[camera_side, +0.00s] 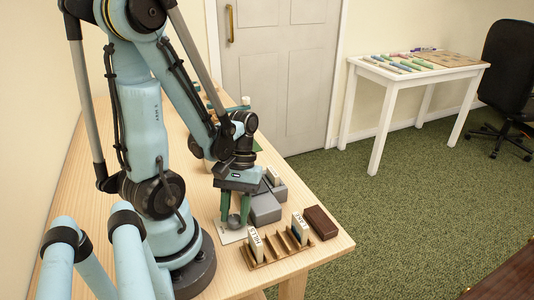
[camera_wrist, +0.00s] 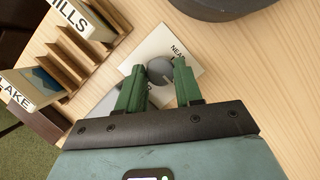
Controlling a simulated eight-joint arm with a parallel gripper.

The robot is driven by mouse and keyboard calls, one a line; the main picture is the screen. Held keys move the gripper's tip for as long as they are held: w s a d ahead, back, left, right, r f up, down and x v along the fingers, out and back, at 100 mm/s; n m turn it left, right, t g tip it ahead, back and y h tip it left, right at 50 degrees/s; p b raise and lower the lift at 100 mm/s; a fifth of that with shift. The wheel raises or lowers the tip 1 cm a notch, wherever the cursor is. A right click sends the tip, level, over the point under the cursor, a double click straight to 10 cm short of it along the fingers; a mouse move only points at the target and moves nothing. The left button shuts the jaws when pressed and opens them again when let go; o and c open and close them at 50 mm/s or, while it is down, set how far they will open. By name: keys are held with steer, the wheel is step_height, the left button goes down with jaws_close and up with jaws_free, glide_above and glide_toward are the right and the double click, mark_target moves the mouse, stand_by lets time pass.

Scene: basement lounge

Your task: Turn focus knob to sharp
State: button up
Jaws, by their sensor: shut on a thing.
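The focus knob (camera_wrist: 159,70) is a round dark grey knob on a white plate (camera_wrist: 182,45). The plate carries lettering that reads "NEA..." at one side; other marks are hidden or too small. In the side view the knob (camera_side: 234,221) shows between the green fingers, low over the table. My gripper (camera_wrist: 158,74) has one finger on each side of the knob and is shut on it. A thin light line shows on the knob, but its exact pointing is unclear. A grey boxy device (camera_side: 265,209) stands right beside the gripper, with a pale slide (camera_side: 273,176) upright at it.
A wooden slotted rack (camera_side: 272,256) at the table's front holds slides marked HILLS (camera_side: 256,244) and LAKE (camera_side: 299,229). A dark brown block (camera_side: 321,222) lies near the right edge. A white side table (camera_side: 394,73) with coloured items stands far back. Bare table lies left of the rack.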

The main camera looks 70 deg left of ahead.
steer(key=shift+s, duration=0.1)
steer(key=o, duration=0.8)
steer(key=shift+c, duration=0.2)
